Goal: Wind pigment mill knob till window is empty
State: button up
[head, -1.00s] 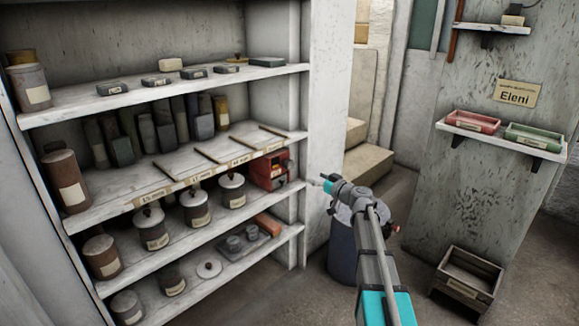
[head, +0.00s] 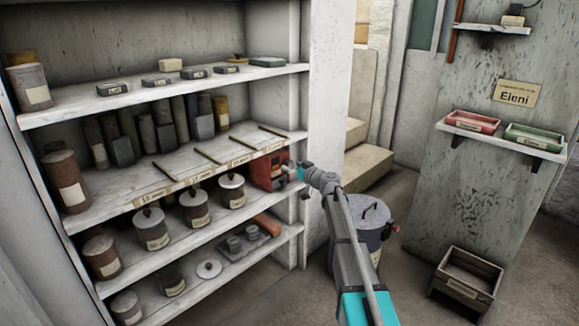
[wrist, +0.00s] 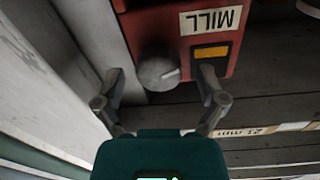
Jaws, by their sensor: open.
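The red pigment mill (head: 265,172) stands at the right end of the middle shelf. In the wrist view the mill (wrist: 232,52) appears upside down, with a white "MILL" label. Its round grey knob (wrist: 158,70) sits on the front face, and its small window (wrist: 211,53) shows orange. My gripper (head: 290,171) is close in front of the mill in the head view. In the wrist view my gripper (wrist: 162,76) is open, with one finger on either side of the knob. Gaps show between the fingers and the knob. The right finger is close by the window.
The cabinet's white side wall (wrist: 50,70) runs close along the left of my gripper in the wrist view. A blue-grey drum (head: 370,235) stands on the floor beside my arm. A wooden crate (head: 467,275) is at right.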

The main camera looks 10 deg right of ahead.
jog(key=shift+w+a, duration=0.25)
jog(key=shift+w, duration=0.2)
jog(key=c, duration=1.1)
jog(key=shift+c, duration=0.2)
jog(key=shift+m, duration=0.5)
jog(key=m, duration=1)
jog(key=shift+m+g+p, duration=0.3)
jog(key=m, duration=1.2)
jog(key=shift+m+y, duration=0.3)
